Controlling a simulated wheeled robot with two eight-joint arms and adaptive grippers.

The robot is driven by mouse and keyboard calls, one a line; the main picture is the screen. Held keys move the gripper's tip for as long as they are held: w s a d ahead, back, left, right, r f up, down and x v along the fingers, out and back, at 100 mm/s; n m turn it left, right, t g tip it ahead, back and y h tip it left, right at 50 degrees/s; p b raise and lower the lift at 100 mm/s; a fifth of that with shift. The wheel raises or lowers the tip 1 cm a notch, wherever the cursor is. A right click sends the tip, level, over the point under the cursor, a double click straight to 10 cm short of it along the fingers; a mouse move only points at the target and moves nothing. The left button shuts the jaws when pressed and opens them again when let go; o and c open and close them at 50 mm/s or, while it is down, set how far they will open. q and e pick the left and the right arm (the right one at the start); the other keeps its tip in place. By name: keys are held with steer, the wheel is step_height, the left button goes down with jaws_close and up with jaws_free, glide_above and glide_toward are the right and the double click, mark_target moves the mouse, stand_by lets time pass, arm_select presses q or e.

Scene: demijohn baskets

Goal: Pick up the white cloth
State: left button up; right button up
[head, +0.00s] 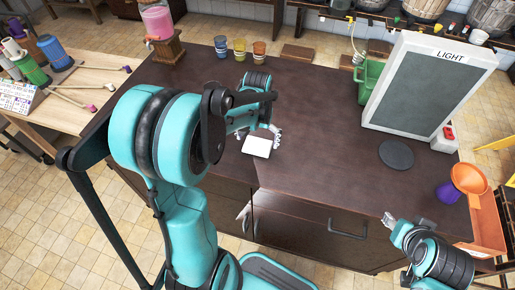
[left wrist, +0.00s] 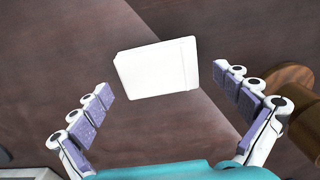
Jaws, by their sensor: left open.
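The white cloth (head: 256,147) is a small, flat, folded square on the dark brown tabletop, left of the middle. In the left wrist view the cloth (left wrist: 155,69) lies ahead of and between the fingers, a little tilted. My left gripper (head: 262,133) is over the table at the cloth's far edge in the head view. In the left wrist view my left gripper (left wrist: 170,92) is open, with its two fingers wide apart and nothing between the pads. My right gripper (head: 389,220) is at the table's front right; whether its fingers are apart is too small to tell.
Several small cups (head: 239,49) stand at the back left. A sign board (head: 432,85) marked LIGHT and a dark round disc (head: 396,154) are on the right. An orange funnel (head: 469,179) is at the right edge. The table's middle is clear.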

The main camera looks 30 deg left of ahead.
mark_target(258, 143)
arm_select(q)
steer(key=shift+f, duration=0.5)
steer(key=shift+r, duration=0.1)
steer(key=c, duration=1)
steer(key=shift+r, duration=0.1)
steer(key=r, duration=0.1)
steer(key=r+p, duration=0.1)
steer(key=r, duration=0.1)
steer(key=r+p, duration=0.1)
steer(key=shift+w+r, duration=0.25)
steer(key=shift+r, duration=0.05)
steer(key=w+r+p, duration=0.1)
steer(key=w+r, duration=0.2)
steer(key=w, duration=0.2)
steer(key=w+d+r+p, duration=0.1)
steer(key=w+r+p, duration=0.1)
steer(key=w, duration=0.4)
steer(key=shift+d+r, duration=0.2)
steer(key=shift+r, duration=0.4)
